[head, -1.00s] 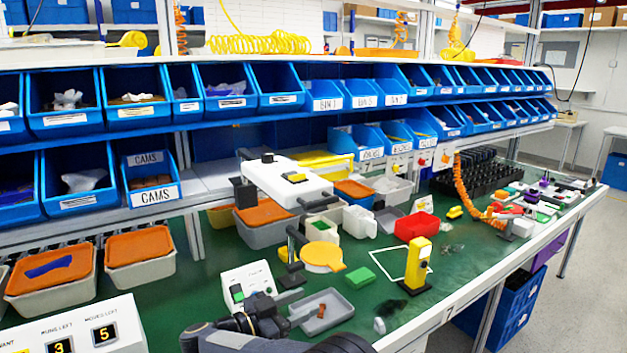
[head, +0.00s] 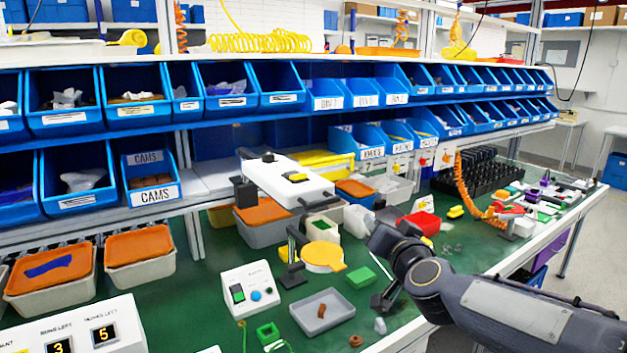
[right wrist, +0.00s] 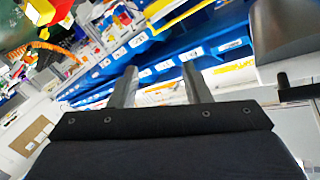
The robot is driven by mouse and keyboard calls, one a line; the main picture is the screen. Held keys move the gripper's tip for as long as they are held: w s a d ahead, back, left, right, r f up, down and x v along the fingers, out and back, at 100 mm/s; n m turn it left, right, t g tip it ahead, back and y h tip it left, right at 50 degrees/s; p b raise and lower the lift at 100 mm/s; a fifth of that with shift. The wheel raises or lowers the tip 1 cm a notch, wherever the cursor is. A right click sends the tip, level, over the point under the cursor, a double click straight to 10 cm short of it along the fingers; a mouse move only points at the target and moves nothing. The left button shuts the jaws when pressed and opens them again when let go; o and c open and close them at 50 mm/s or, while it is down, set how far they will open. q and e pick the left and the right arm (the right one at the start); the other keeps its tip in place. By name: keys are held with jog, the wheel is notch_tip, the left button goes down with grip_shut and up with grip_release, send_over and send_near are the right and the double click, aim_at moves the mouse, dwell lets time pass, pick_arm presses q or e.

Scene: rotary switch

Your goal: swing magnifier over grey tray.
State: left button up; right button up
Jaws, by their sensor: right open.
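The magnifier (head: 322,256), a round yellow-rimmed disc on a black post, stands in the middle of the green bench. The grey tray (head: 305,317), with a small brown part in it, lies in front of the magnifier, and the disc is behind it in the picture. My right gripper (head: 381,237) is to the right of the magnifier, apart from it, its fingers small and hard to make out. In the right wrist view its two fingers (right wrist: 155,88) are spread with nothing between them. The magnifier and tray do not show there. My left gripper is not in view.
A white press (head: 288,183) stands behind the magnifier. A white switch box (head: 250,290) is left of the tray, and a green block (head: 361,277) lies right of the magnifier. A red bin (head: 420,226) is beyond my right arm. Small parts lie near the front edge.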

jog(key=s+d+f+g, duration=0.2)
jog(key=s+f, duration=0.4)
jog(key=s, duration=0.5)
jog(key=s+d+f+n+g+y+p, duration=0.1)
jog(key=s+f+g, duration=0.4)
jog(key=s, duration=0.7)
jog(key=s+d+f+n+g+p, duration=0.1)
jog(key=s+d+f+g, duration=0.3)
jog(key=s, duration=0.8)
notch_tip(320, 180, down, 3)
jog(key=shift+r, duration=0.15)
jog(key=shift+n, duration=0.3)
